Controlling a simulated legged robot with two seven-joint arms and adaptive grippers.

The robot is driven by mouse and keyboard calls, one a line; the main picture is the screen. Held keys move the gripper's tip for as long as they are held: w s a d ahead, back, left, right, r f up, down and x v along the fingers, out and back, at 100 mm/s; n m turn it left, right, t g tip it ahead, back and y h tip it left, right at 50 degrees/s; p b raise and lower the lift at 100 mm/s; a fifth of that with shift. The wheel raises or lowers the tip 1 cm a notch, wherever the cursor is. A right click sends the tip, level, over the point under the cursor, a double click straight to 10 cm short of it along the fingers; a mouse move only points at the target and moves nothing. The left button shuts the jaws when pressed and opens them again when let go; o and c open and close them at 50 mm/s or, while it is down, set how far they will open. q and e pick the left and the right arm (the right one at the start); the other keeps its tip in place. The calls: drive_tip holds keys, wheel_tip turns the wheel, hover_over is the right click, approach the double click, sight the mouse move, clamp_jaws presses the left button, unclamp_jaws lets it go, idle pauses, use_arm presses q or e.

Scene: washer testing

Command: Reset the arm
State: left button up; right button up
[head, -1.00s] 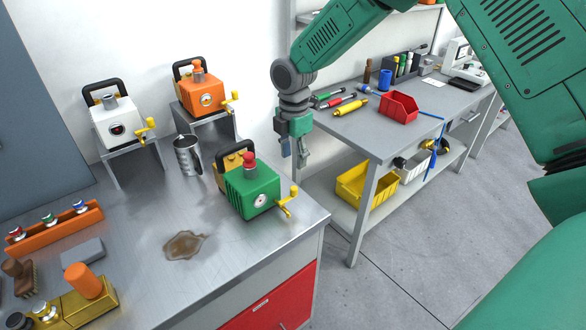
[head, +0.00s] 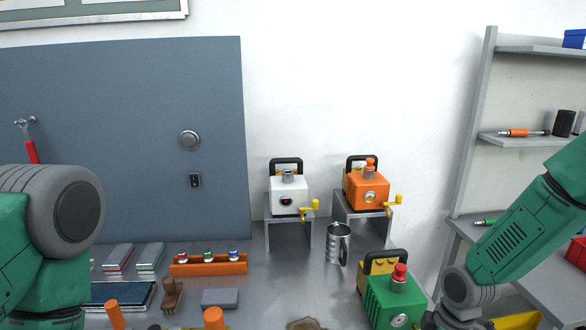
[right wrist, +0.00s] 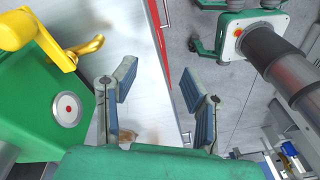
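My right arm (head: 520,235) enters the head view from the right. Its wrist hangs just right of the green machine (head: 392,302), and its gripper is cut off by the bottom edge. In the right wrist view my right gripper (right wrist: 157,85) has its two blue-padded fingers spread apart with nothing between them. The green machine (right wrist: 30,100) with its yellow crank (right wrist: 85,47) is close on the left there, apart from the fingers. My left arm (head: 50,220) shows at the left of the head view; its gripper is out of view.
A white machine (head: 289,193) and an orange machine (head: 367,190) sit on metal stands at the back. A metal mug (head: 337,245) stands before them. An orange rack (head: 208,265) is to the left. A shelf unit (head: 480,120) rises at right.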

drive_tip(key=s+f+m, duration=0.3)
drive_tip(key=s+m, duration=0.2)
drive_tip(key=s, duration=0.4)
drive_tip(key=s+f+m+h, duration=0.1)
drive_tip(key=s+f+m, duration=0.25)
drive_tip(key=s, duration=0.55)
drive_tip(key=s+f+m, duration=0.2)
drive_tip(key=s+m, duration=0.3)
drive_tip(key=s, duration=0.5)
wheel_tip(320, 180, down, 13)
drive_tip(key=w+b, duration=0.2)
drive_tip(key=b, duration=1.1)
drive_tip(key=shift+w+a+r+t+h, duration=0.2)
drive_tip(key=shift+a+t+h, duration=0.1)
drive_tip(key=shift+a+t, duration=0.1)
drive_tip(key=shift+w, duration=0.1)
